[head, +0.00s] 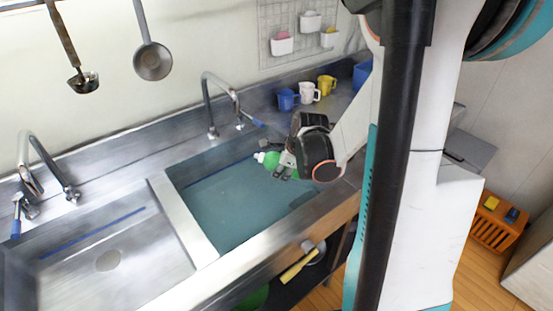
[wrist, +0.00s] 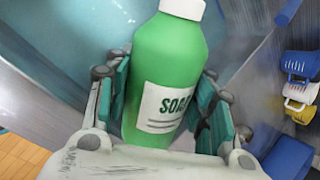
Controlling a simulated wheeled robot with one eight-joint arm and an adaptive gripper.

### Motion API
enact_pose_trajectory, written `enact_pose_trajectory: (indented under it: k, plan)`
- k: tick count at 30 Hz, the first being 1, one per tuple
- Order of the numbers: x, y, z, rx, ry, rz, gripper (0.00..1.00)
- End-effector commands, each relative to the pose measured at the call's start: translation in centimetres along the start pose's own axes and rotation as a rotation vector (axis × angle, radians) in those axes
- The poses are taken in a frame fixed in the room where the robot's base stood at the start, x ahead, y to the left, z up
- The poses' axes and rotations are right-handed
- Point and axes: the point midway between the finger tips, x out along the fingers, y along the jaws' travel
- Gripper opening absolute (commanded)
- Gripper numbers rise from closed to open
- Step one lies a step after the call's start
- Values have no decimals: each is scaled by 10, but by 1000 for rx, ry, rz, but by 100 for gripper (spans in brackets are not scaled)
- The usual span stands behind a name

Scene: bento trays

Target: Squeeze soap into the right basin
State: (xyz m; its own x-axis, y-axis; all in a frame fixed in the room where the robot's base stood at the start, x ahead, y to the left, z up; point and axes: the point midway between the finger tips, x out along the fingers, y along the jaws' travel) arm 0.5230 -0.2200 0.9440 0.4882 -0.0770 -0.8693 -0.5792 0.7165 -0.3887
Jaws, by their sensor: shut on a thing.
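A green soap bottle (wrist: 168,62) with a white cap and a white label fills the middle of the wrist view. My gripper (wrist: 162,98) is shut on it, with one finger pad on each side. In the head view my gripper (head: 284,166) holds the bottle (head: 270,159) over the right basin (head: 232,203), near its right end. The bottle lies tilted, its white cap pointing left. The right basin has a blue-green surface that looks like water. I cannot tell whether any soap is coming out.
The left basin (head: 120,250) has a drain, beyond a metal divider (head: 183,218). Two faucets (head: 222,100) (head: 30,165) stand behind the basins. Blue, white and yellow mugs (head: 308,92) stand on the back right counter. Ladles hang on the wall. An orange crate (head: 496,226) sits on the floor.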

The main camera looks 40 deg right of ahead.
Motion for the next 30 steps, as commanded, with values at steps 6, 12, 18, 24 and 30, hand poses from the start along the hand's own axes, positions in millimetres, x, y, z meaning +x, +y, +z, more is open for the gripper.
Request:
enact_pose_trajectory:
  k: [6, 12, 18, 24, 30]
  plan:
    - [-2, -1, -15, -91, 194, 0, 16]
    - [-4, -2, -11, -176, 376, -1, 16]
    - [-6, -3, -5, -268, 583, -4, 16]
    - [-5, -3, 3, -374, 821, -6, 16]
    - [-3, -1, 19, -475, 1052, -7, 16]
